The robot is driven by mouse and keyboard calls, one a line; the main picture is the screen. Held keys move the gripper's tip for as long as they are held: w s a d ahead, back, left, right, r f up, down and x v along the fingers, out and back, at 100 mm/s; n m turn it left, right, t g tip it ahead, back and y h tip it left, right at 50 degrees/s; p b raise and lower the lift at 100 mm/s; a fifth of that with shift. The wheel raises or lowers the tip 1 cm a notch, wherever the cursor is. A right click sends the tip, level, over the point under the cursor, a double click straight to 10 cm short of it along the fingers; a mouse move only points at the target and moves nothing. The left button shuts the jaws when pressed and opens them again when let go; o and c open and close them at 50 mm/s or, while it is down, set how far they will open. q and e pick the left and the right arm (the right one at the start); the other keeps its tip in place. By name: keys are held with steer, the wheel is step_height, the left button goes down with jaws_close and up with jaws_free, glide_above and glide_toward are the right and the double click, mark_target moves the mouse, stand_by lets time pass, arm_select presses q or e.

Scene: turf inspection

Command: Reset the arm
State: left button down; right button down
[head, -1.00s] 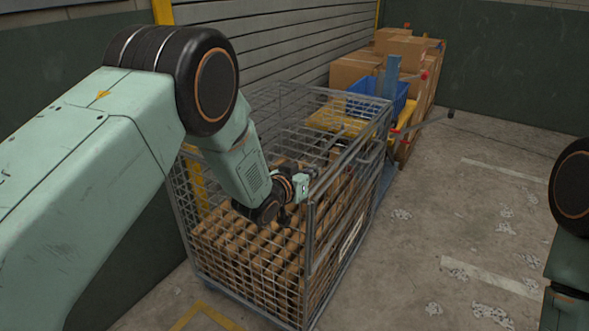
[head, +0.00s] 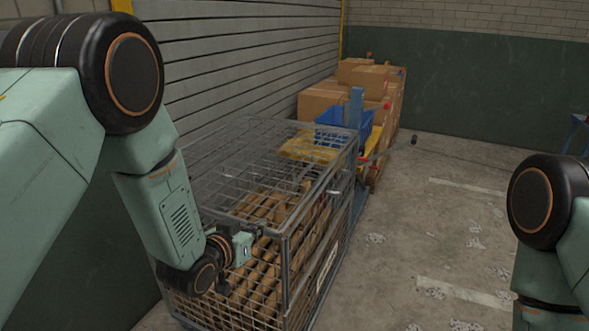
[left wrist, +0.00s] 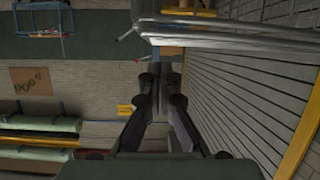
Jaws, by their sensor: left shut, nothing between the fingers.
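My left arm (head: 165,205) comes in from the left in the head view and bends down over the near left part of a wire cage. Its wrist (head: 215,262) is in front of the cage, and the fingertips are mostly hidden there. In the left wrist view my left gripper (left wrist: 160,88) shows with its dark fingers together and nothing between them. My right arm (head: 550,235) shows at the right edge of the head view. Its gripper is out of the picture.
The wire cage (head: 287,262) holds stacked brown pieces. Behind it are a blue bin (head: 345,125) and cardboard boxes (head: 360,88). A slatted shutter (head: 240,70) runs along the left. The concrete floor (head: 440,225) right of the cage is mostly clear.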

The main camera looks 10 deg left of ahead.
arm_select(q)
steer(key=s+a+f+n+g+y, duration=0.1)
steer(key=s+a+f+g, duration=0.15)
steer(key=s+f, duration=0.5)
steer(key=s+a+f+n+g+y, duration=0.15)
steer(key=s+f+g, duration=0.3)
steer(key=s, duration=0.65)
steer(key=s+a+f+g+y, duration=0.1)
steer(key=s+a+f+g, duration=0.15)
steer(key=s+f, duration=0.5)
steer(key=s+f+g, duration=0.1)
steer(key=s+g, duration=0.3)
steer(key=s, duration=1.2)
steer(key=shift+a+f, duration=0.25)
steer(key=shift+a, duration=0.05)
steer(key=shift+n, duration=0.25)
